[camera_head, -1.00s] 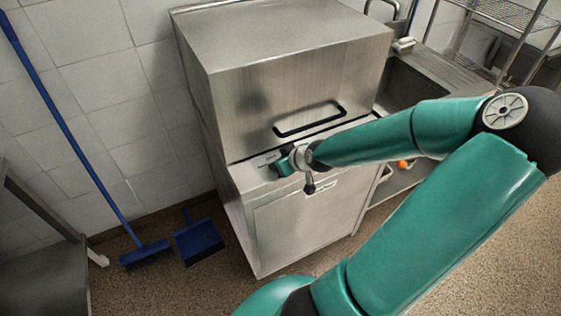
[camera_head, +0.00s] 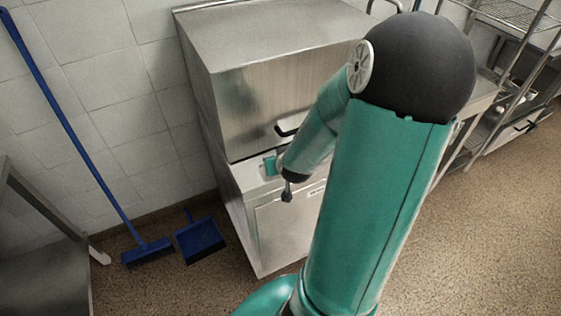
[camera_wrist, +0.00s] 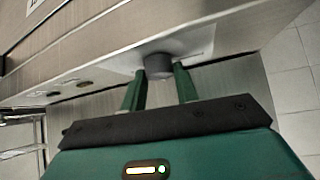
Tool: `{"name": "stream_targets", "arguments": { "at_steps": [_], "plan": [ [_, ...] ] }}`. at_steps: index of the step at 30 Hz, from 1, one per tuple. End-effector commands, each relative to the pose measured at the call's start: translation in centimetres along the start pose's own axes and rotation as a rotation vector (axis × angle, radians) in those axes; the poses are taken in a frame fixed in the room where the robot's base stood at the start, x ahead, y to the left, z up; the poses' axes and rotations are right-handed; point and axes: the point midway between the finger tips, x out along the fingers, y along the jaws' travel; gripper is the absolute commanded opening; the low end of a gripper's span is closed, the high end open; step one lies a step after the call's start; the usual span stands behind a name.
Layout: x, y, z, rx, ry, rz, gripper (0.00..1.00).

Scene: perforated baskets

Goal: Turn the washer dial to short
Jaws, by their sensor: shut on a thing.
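The washer (camera_head: 270,95) is a boxy stainless steel machine against the tiled wall in the head view. Its round grey dial (camera_wrist: 159,65) sits on a pale panel (camera_wrist: 200,42) in the wrist view. My gripper (camera_wrist: 160,74) has its two green fingers on either side of the dial and is shut on it. In the head view my arm hides the dial and most of the gripper. The dial's markings cannot be read.
Smaller round controls (camera_wrist: 84,84) sit left of the dial. A blue broom (camera_head: 148,252) and a blue dustpan (camera_head: 199,240) stand at left. A wire rack (camera_head: 515,25) is at right.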

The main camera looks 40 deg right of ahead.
Motion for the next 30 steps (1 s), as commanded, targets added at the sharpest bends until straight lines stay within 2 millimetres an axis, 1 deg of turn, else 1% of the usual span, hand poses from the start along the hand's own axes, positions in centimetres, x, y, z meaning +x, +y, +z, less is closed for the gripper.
{"name": "stream_targets", "arguments": {
  "at_steps": [10, 23, 24, 26, 27, 30],
  "plan": [
    [0.03, -0.04, -0.05, 0.036, 0.001, 0.037, 0.07],
    [0.04, 0.01, 0.01, 0.040, -0.001, 0.040, 0.07],
    [0.04, 0.01, 0.02, 0.040, -0.001, 0.040, 0.36],
    [0.04, 0.00, 0.02, 0.040, -0.001, 0.040, 0.48],
    [0.03, -0.01, 0.02, 0.040, -0.001, 0.040, 0.52],
    [0.03, -0.02, 0.03, 0.040, -0.001, 0.040, 0.52]
  ]
}}
